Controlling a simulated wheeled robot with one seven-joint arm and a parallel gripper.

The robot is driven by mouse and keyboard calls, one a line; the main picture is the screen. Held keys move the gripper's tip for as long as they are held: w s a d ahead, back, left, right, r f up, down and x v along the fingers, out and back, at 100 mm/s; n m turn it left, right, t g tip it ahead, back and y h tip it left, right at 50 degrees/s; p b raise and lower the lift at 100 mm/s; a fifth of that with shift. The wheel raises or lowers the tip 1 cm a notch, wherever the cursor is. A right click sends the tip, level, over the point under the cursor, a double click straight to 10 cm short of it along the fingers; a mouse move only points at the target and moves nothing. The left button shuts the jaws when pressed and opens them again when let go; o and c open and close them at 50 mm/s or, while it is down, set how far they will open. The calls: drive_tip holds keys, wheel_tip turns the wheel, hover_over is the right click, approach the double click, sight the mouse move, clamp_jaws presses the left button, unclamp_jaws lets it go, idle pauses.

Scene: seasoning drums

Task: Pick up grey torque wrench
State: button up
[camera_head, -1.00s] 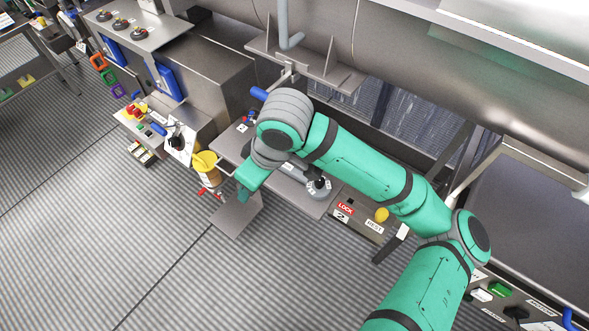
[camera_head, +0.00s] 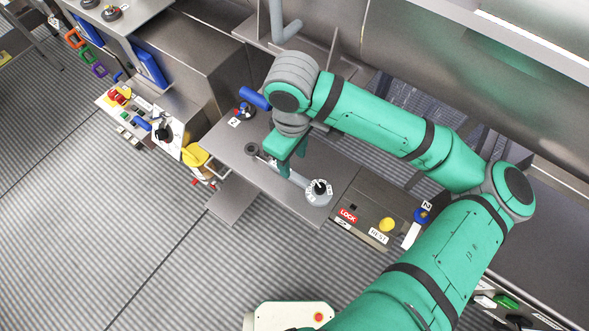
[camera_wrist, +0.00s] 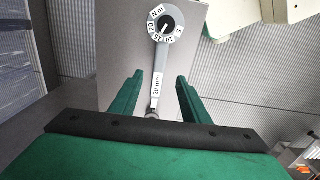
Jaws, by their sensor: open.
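The grey torque wrench (camera_head: 319,192) lies on the grey metal shelf (camera_head: 225,158). Its round dial end is at the shelf's right part, and its shaft runs back to the left, partly hidden by my gripper. In the wrist view, the wrench (camera_wrist: 160,62) has a numbered dial at the top and a "20 mm" label on its shaft. My gripper (camera_head: 293,158) is above the shaft. In the wrist view, the open green fingers of my gripper (camera_wrist: 158,84) stand on either side of the shaft, with a gap on both sides. I cannot tell their height above the shelf.
A blue-handled tool (camera_head: 246,109) stands at the shelf's far left. A yellow item (camera_head: 195,155) is left of the shelf. The ridged floor (camera_head: 130,230) in front is clear.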

sight(293, 174)
drive_tip(key=shift+s+f, duration=0.15)
drive_tip(key=shift+f, duration=0.45)
drive_tip(key=shift+s+f, duration=0.15)
drive_tip(key=shift+f, duration=0.4)
drive_tip(key=shift+w+d+f, duration=0.1)
drive_tip(key=shift+w+f, duration=0.05)
drive_tip(key=shift+f, duration=1.15)
drive_tip(key=shift+w+f, duration=0.15)
drive_tip(key=shift+f, duration=1.1)
clamp_jaws()
